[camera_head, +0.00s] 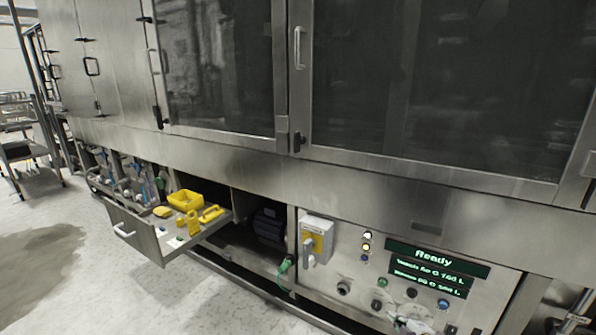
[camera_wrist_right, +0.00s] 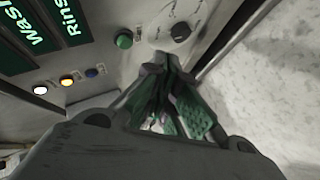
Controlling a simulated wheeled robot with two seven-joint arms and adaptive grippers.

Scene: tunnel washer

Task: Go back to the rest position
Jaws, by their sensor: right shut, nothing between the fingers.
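My right gripper (camera_head: 412,322) shows at the bottom edge of the head view, small and partly cut off, in front of the lower part of the control panel (camera_head: 340,268). In the right wrist view its fingers (camera_wrist_right: 165,68) are together with nothing held between them. They are close to the panel, near a black knob (camera_wrist_right: 180,32) and a green button (camera_wrist_right: 124,39); whether they touch it I cannot tell. My left gripper is in neither view.
The washer's display (camera_head: 433,256) reads "Ready". A grey switch box (camera_head: 318,232) and green hose fitting (camera_head: 285,265) stick out left of the panel.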

